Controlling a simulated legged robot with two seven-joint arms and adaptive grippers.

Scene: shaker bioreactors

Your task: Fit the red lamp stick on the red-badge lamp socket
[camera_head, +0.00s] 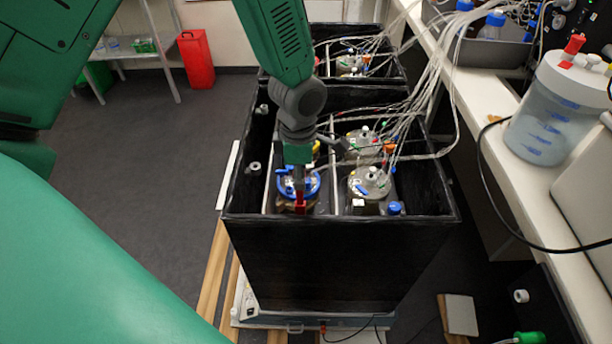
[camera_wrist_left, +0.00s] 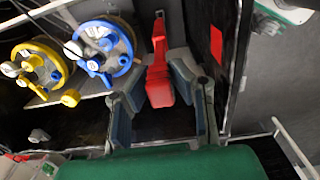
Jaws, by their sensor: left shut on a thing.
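The red lamp stick (camera_wrist_left: 158,85) is between the fingers of my left gripper (camera_wrist_left: 160,72) in the left wrist view, and the gripper is shut on it. Its narrow end points away from the palm. In the head view my left gripper (camera_head: 298,160) hangs over the front left part of the black box, and the red stick (camera_head: 300,201) shows below it near the front wall. A flat red patch (camera_wrist_left: 216,47) lies on the black wall right of the stick; it may be the red badge. I cannot make out the socket itself. My right gripper is out of view.
The black box (camera_head: 335,265) holds a blue-ringed vessel (camera_wrist_left: 105,45) close beside the stick and a yellow-ringed vessel (camera_wrist_left: 35,68). A clear-lidded vessel (camera_head: 370,184) stands right of them. Loose tubes (camera_head: 432,85) run to the white bench (camera_head: 520,200).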

